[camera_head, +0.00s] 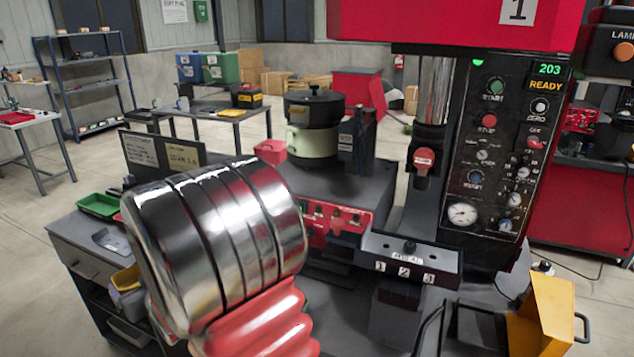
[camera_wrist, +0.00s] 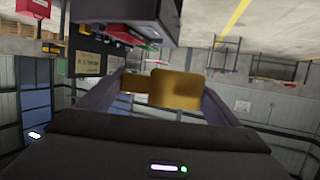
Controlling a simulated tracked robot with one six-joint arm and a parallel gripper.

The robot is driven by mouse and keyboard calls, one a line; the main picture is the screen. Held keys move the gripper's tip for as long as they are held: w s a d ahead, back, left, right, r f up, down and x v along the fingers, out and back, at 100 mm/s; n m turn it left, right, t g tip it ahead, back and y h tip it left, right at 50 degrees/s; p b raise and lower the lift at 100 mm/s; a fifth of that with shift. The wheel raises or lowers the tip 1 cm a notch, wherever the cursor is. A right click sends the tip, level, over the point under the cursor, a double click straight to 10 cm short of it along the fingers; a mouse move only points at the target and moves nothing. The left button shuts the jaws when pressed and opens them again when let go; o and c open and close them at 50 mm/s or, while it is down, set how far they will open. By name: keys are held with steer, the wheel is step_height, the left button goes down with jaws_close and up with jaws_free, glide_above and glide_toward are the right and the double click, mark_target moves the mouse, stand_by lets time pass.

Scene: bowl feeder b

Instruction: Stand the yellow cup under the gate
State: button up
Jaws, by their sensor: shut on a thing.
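In the wrist view a plain yellow, block-like piece (camera_wrist: 180,90), which I take for the yellow cup, sits between the two dark fingers of my gripper (camera_wrist: 160,84). The gripper is shut on it, and a narrower yellow part sticks out to its left. In the head view I cannot make out my gripper or the held cup; my chrome and red arm covers the near left. The bowl feeder (camera_head: 312,108) stands on a grey base behind the arm. I cannot tell for sure which part is the gate.
A block marked 1, 2, 3 (camera_head: 410,262) sits before the black control panel (camera_head: 487,150). A mustard-yellow box with a dark handle (camera_head: 540,315) is at the front right. A green tray (camera_head: 98,206) and sign boards (camera_head: 163,155) are at the left. A red control box (camera_head: 338,220) fronts the feeder.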

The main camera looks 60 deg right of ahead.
steer(key=s+d+r+m+g+h, duration=0.2)
steer(key=d+r+m+h, duration=0.15)
steer(key=d, duration=0.75)
steer(key=s+d+r+m+g+h, duration=0.25)
steer(key=d+r+h, duration=0.2)
steer(key=d, duration=0.65)
steer(key=s+d+r+m+g+h, duration=0.1)
steer(key=s+d+r+m+g, duration=0.1)
steer(key=s+d, duration=0.2)
steer(key=s+d+r+m+g+h, duration=0.1)
steer(key=s+d+r+m+g, duration=0.1)
steer(key=s+d, duration=0.3)
steer(key=s+d+r+m+g+h, duration=0.1)
steer(key=s+d+m+g, duration=0.2)
steer(key=d, duration=0.6)
steer(key=shift+s+d+r+m+g+h, duration=0.1)
steer(key=shift+s+r+m+g+h, duration=0.15)
steer(key=shift+s, duration=0.4)
steer(key=shift+s+d+r+m+g+h, duration=0.15)
steer(key=shift+s+m, duration=0.2)
steer(key=shift+s, duration=0.25)
steer(key=shift+a, duration=0.1)
steer(key=s+d, duration=0.2)
steer(key=d, duration=0.2)
steer(key=s+d, duration=0.2)
steer(key=d, duration=0.2)
steer(key=s+d, duration=0.2)
steer(key=d, duration=0.2)
steer(key=shift+s+d, duration=0.2)
steer(key=shift+s, duration=0.15)
